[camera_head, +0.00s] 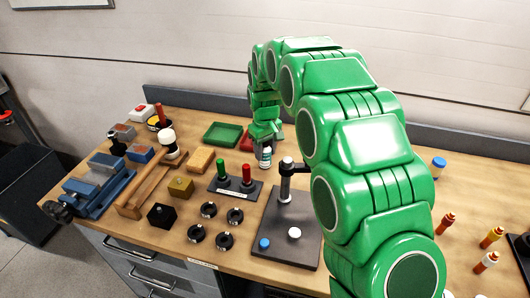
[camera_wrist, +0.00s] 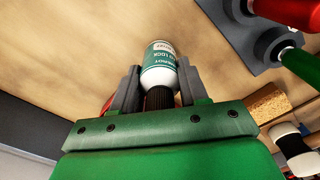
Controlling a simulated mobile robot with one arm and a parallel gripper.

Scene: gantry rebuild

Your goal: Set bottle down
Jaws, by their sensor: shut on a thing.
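The bottle is small and white with a teal label and a black cap. In the wrist view the bottle (camera_wrist: 159,62) sits between the two grey fingers of my gripper (camera_wrist: 157,88), which is shut on it near the cap end. In the head view the bottle (camera_head: 265,158) hangs below my green gripper (camera_head: 265,146), over the back middle of the workbench (camera_head: 150,224). It looks roughly upright. I cannot tell whether its base touches the wood.
A stand with green and red handles (camera_head: 236,186) is in front of the bottle. A green tray (camera_head: 222,134) and a red item (camera_head: 246,144), partly hidden, lie to its left. A dark press stand (camera_head: 291,237) is nearer. Bare wood shows around the bottle.

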